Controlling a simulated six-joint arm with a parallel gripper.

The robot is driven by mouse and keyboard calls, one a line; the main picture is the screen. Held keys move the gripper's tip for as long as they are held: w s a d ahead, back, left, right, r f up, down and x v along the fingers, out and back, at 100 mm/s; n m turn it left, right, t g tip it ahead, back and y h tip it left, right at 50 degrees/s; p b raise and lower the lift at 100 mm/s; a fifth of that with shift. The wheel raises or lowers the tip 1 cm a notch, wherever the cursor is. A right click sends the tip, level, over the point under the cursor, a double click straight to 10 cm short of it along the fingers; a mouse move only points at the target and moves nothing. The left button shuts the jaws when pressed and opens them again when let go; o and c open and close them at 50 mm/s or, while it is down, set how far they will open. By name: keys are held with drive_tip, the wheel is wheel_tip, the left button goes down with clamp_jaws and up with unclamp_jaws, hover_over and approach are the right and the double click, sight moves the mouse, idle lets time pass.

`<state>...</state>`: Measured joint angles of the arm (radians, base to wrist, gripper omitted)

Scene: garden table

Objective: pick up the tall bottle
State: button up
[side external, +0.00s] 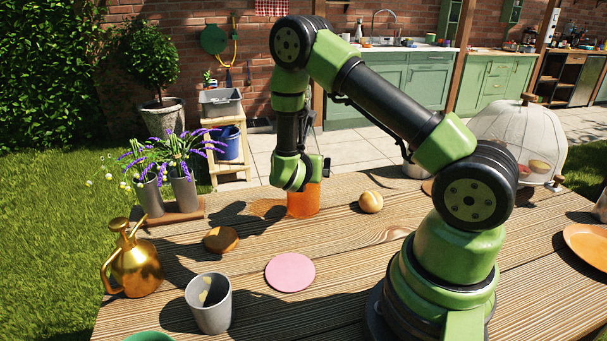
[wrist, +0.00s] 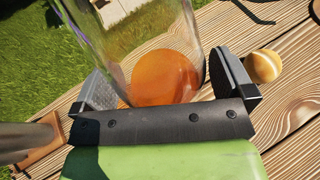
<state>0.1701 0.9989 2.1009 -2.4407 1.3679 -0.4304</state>
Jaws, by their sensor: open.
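The tall bottle is clear glass with orange liquid at its base. In the side view the orange lower part of the bottle (side external: 304,204) stands on the wooden table under my gripper (side external: 300,182), which hides most of its upper part. In the wrist view the bottle (wrist: 155,50) fills the space between the two fingers of my gripper (wrist: 168,80). One finger is on each side of the glass. The jaws are open around it, and I cannot tell whether either finger touches the glass.
On the table (side external: 365,235), a round bun (side external: 371,202) lies right of the bottle, also in the wrist view (wrist: 263,66).

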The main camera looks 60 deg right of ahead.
drive_tip(key=c, duration=1.4)
drive_tip(key=shift+r, duration=0.25)
